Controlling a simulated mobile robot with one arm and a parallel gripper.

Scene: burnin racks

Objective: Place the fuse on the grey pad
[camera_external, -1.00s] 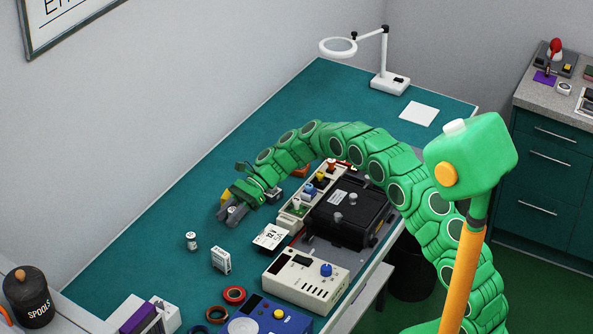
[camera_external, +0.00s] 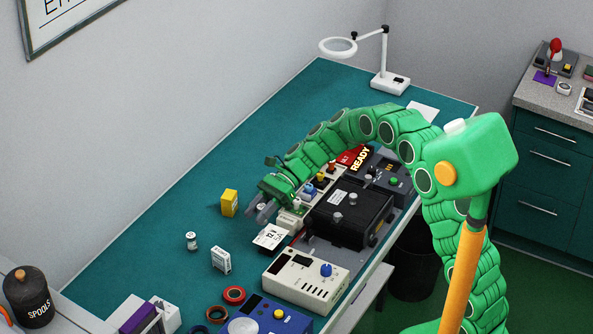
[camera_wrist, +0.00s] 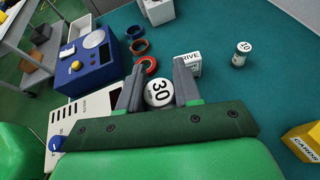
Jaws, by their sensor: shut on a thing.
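My gripper (camera_external: 256,212) is over the teal bench, left of the row of equipment. In the wrist view its two grey fingers (camera_wrist: 158,88) are on either side of a white round-topped piece marked 30 (camera_wrist: 158,92), which looks like the fuse. My gripper is shut on it. In the external view the fingers mostly hide it. A flat grey surface (camera_external: 322,252) shows in front of the black box; I cannot tell whether it is the grey pad. A similar small white cylinder marked 10 (camera_wrist: 241,56) stands upright on the bench.
A yellow box (camera_external: 229,203) stands left of my gripper. A white box (camera_external: 221,260), a white 12 A card (camera_external: 270,237), a cream instrument (camera_external: 304,282) and a black box (camera_external: 348,218) are nearby. The bench's left side is mostly clear.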

